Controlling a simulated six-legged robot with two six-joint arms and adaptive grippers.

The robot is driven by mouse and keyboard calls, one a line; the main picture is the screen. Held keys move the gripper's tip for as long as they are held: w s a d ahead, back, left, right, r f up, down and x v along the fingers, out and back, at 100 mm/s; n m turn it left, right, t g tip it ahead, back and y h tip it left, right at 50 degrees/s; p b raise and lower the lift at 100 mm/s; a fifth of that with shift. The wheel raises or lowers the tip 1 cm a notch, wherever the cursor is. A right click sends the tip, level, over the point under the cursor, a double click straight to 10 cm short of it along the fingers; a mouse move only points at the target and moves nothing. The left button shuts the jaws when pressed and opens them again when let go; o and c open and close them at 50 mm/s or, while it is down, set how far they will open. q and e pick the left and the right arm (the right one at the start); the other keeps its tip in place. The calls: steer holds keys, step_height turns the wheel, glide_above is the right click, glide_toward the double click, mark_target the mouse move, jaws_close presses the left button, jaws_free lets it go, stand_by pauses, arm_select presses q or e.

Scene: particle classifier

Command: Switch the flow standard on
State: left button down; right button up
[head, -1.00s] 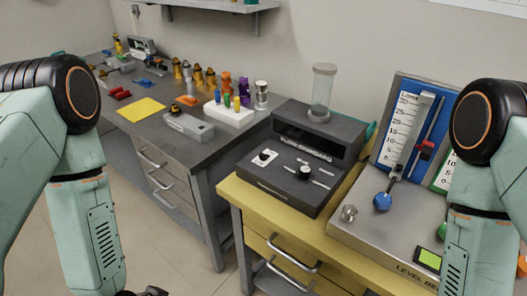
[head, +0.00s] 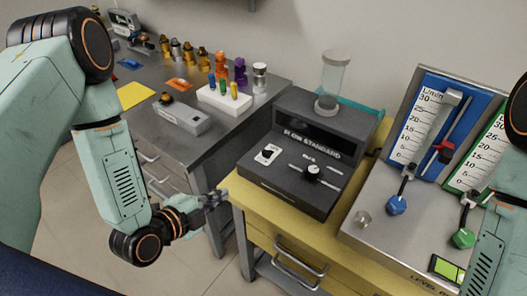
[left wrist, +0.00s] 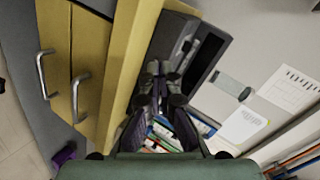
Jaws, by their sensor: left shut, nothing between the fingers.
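The flow standard (head: 286,188) is a dark grey box on the yellow bench, with a clear cylinder (head: 333,80) on top. Its sloped front has a small black switch on a white plate (head: 267,154) at left and a round knob (head: 312,170) at right. Its display strip looks dark; the switch's setting is too small to tell. My left gripper (head: 218,198) is shut and empty, left of the box near the bench's left corner, apart from the switch. In the left wrist view its fingers (left wrist: 160,72) point toward the dark box (left wrist: 207,55). My right gripper is out of view.
The level device (head: 375,235) with blue and green gauges stands right of the flow standard. The grey bench (head: 190,150) at left holds a white block with coloured pegs (head: 225,104), a grey box and bottles. Drawer handles (head: 298,262) stick out of the yellow bench front.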

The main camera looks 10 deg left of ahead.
arm_select(q)
steer(key=r+m, duration=0.1)
steer(key=m+t, duration=0.1)
steer(key=m, duration=0.1)
steer(key=w+r+m, duration=0.1)
steer(key=shift+w+d+r+m+h, duration=0.1)
steer(key=shift+d+r+m+h, duration=0.2)
steer(key=shift+d+r+h, duration=0.1)
steer(key=shift+f, duration=0.1)
steer(key=b, duration=0.1)
glide_toward(265, 155)
steer(key=x, duration=0.4)
steer(key=shift+w+d+f, duration=0.1)
steer(key=shift+w+f, duration=0.05)
steer(key=shift+f, duration=0.4)
steer(key=shift+w+d, duration=0.2)
steer(key=shift+w, duration=0.5)
steer(key=shift+w+d, duration=0.15)
steer(key=shift+w, duration=0.15)
